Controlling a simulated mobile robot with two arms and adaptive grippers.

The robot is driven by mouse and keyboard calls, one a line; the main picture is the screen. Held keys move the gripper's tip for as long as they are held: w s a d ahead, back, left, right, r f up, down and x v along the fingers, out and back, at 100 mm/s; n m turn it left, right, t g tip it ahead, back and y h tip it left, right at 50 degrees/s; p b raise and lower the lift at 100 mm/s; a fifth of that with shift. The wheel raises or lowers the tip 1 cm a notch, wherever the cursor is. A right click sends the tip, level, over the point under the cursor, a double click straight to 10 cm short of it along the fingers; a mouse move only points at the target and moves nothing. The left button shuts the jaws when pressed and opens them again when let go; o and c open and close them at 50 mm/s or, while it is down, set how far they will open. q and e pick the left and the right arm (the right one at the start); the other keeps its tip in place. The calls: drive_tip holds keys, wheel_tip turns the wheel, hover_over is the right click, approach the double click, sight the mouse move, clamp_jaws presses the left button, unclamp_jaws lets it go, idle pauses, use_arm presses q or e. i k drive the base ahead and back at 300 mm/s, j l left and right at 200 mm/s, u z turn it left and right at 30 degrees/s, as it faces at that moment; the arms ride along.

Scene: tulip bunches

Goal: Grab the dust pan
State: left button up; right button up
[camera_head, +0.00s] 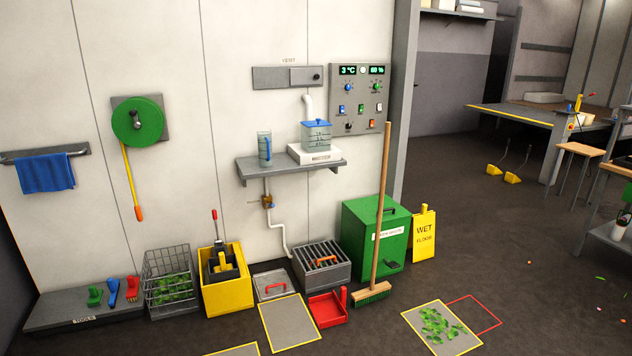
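A red dust pan (327,307) lies on the dark floor near the wall, below the grey slatted box. It looks like a shallow red tray with an upright part at its right side. A broom (381,220) with a long wooden handle and a green head (371,294) stands just to its right, leaning by the green bin. Neither of my grippers shows in the head view.
A green bin (362,232), yellow wet-floor sign (424,235), slatted box (321,262), yellow bucket (225,292) and wire basket (168,285) line the wall. Green leaves (436,324) lie on a yellow-edged floor panel. Open floor extends to the right.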

sight(327, 309)
drive_tip(key=i+j, duration=0.3)
drive_tip(key=i, duration=0.2)
drive_tip(key=i+j, duration=0.25)
drive_tip(key=i, duration=0.2)
drive_tip(key=i+j, duration=0.3)
drive_tip(key=i, duration=0.2)
drive_tip(key=i+j, duration=0.25)
drive_tip(key=i, duration=0.2)
